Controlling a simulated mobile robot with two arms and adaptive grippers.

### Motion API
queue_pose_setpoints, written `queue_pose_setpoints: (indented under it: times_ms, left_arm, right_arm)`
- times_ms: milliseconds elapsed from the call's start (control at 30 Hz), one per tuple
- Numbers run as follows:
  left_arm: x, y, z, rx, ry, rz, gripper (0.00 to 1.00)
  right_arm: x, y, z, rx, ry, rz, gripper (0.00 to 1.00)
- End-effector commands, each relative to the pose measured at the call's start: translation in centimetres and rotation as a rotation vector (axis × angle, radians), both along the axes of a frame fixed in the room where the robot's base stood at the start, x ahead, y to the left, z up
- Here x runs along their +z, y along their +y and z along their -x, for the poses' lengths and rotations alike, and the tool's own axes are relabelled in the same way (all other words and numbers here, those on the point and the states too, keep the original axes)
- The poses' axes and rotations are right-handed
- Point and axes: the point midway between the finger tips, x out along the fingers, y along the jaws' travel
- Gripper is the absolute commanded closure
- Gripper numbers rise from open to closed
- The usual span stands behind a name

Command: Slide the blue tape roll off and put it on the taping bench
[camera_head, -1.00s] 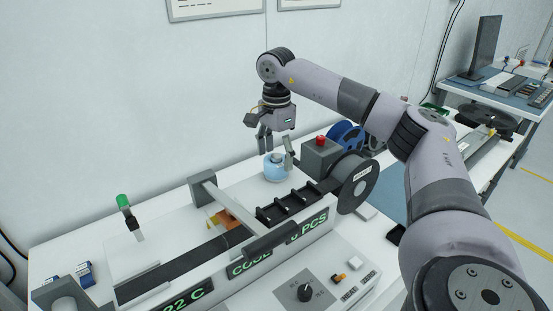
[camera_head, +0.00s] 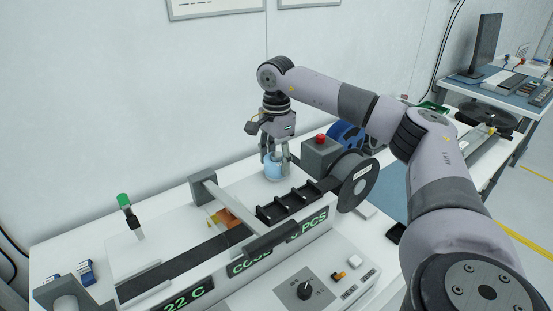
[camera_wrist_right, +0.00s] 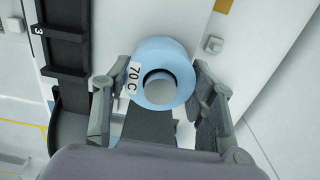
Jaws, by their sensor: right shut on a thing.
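The blue tape roll (camera_head: 273,170) is a light-blue ring at the back of the white machine top. In the right wrist view my right gripper (camera_wrist_right: 160,95) is shut on the roll. The roll still seems to sit at the machine top. The taping bench cannot be told for certain. My left gripper is not in view.
A grey box with a red button (camera_head: 320,140) stands just right of the roll. A black track (camera_head: 287,203) and a large dark reel (camera_head: 354,181) are in front. A blue reel (camera_head: 345,135) stands behind. Another bench (camera_head: 500,90) with a monitor is at the back right.

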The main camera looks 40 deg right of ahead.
Motion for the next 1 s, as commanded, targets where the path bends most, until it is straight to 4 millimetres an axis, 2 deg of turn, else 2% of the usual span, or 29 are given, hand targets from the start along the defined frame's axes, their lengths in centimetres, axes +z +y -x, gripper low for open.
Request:
queue_pose_setpoints:
  times_ms: [267, 1000]
  left_arm:
    - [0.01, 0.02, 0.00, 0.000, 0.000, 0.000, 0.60]
    - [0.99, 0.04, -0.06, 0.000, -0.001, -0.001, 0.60]
  right_arm:
    - [0.05, 0.02, -0.02, 0.000, -0.001, 0.000, 0.78]
    - [0.99, 0.03, -0.02, 0.000, -0.001, 0.000, 0.78]
